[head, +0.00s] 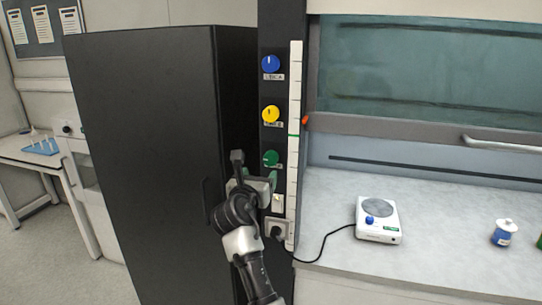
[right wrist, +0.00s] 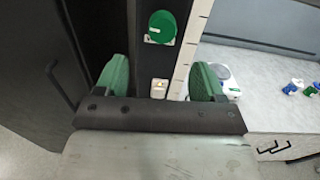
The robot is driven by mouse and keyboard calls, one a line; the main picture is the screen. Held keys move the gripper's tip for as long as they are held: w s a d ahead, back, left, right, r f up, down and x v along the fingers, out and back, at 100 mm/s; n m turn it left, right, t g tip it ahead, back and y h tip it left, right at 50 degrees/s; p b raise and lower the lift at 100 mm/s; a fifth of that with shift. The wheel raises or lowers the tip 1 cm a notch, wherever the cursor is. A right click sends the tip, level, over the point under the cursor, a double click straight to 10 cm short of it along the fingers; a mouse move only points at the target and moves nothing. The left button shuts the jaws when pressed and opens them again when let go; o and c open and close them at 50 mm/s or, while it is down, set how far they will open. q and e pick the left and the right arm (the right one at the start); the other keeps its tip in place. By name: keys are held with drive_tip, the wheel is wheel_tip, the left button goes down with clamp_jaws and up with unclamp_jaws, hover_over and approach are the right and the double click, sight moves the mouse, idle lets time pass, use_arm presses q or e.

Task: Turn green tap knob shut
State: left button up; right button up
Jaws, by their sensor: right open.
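The green tap knob (head: 271,158) is the lowest of the round knobs on the dark vertical panel in the head view. In the right wrist view the green knob (right wrist: 162,27) shows as a round disc ahead of the fingers. My right gripper (head: 256,172) is just below and left of the knob in the head view. In the right wrist view my right gripper (right wrist: 160,80) is open, its two green-padded fingers wide apart with nothing between them. The knob looks apart from the fingers. My left gripper is not in view.
A yellow knob (head: 271,114) and a blue knob (head: 270,63) sit above on the same panel. A socket with a plug (head: 277,230) is below. A dark cabinet (head: 150,150) stands left. A hotplate (head: 377,220) and a blue jar (head: 503,232) stand on the bench at right.

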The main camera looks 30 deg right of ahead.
sight(269, 159)
drive_tip(key=x, duration=0.3)
drive_tip(key=p+x, duration=0.1)
drive_tip(key=x, duration=0.2)
drive_tip(key=r+p+x, duration=0.1)
drive_tip(key=x, duration=0.2)
drive_tip(key=shift+w+d, duration=0.15)
drive_tip(key=shift+d, duration=0.2)
drive_tip(key=shift+w+d, duration=0.4)
drive_tip(key=shift+c, duration=0.3)
drive_tip(key=shift+f, duration=0.1)
drive_tip(key=c, duration=0.9)
drive_tip(key=shift+o, duration=0.2)
